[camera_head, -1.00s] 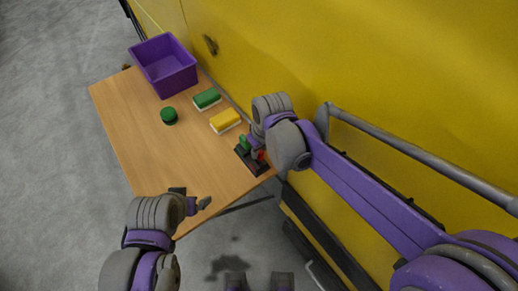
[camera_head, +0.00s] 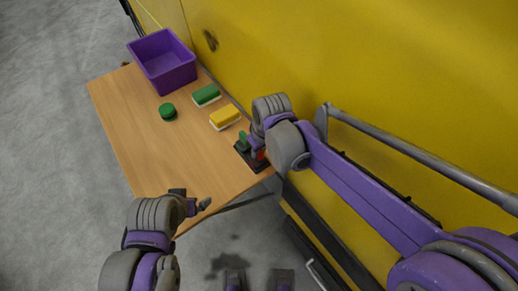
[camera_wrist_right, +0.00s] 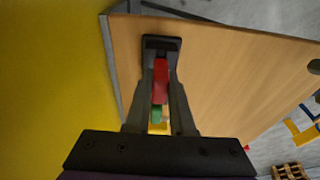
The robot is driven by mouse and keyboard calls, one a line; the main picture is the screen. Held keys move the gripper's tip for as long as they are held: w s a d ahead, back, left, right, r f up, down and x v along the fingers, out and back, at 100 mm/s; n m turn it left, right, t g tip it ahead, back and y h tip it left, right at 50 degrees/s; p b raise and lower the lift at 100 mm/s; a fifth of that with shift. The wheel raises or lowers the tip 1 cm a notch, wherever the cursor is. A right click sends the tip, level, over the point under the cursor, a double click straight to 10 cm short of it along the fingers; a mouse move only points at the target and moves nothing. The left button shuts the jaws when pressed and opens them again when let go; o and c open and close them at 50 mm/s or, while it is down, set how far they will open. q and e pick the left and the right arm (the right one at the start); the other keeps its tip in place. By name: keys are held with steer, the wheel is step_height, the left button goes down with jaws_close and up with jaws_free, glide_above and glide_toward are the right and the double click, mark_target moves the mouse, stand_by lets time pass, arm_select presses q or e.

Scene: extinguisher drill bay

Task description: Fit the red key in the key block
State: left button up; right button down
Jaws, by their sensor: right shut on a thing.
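The dark key block (camera_head: 241,151) sits at the near right corner of the wooden table, partly hidden by my right arm. My right gripper (camera_wrist_right: 161,72) is shut on the red key (camera_wrist_right: 161,82), which also shows in the head view (camera_head: 260,155), at the block's right side. In the wrist view part of the block (camera_wrist_right: 161,43) shows beyond the fingertips. I cannot tell whether the key is seated in it. My left gripper (camera_head: 198,204) is over the table's near edge, away from the block; its opening is unclear.
On the table (camera_head: 180,165) stand a purple bin (camera_head: 165,65) at the far end, a green round piece (camera_head: 168,111), a green-topped sponge (camera_head: 206,95) and a yellow-topped sponge (camera_head: 225,117). A yellow wall (camera_head: 330,60) runs close along the right side. The table's middle is clear.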

steer(key=shift+f+b, duration=0.35)
steer(key=shift+f, duration=0.3)
steer(key=c, duration=0.7)
jaws_free()
steer(key=shift+r, duration=0.2)
step_height(320, 180, up, 10)
steer(key=s+d, duration=0.1)
steer(key=shift+s+d+r+p, duration=0.15)
steer(key=shift+s+p, duration=0.2)
steer(key=shift+p, duration=0.1)
steer(key=shift+s, duration=0.1)
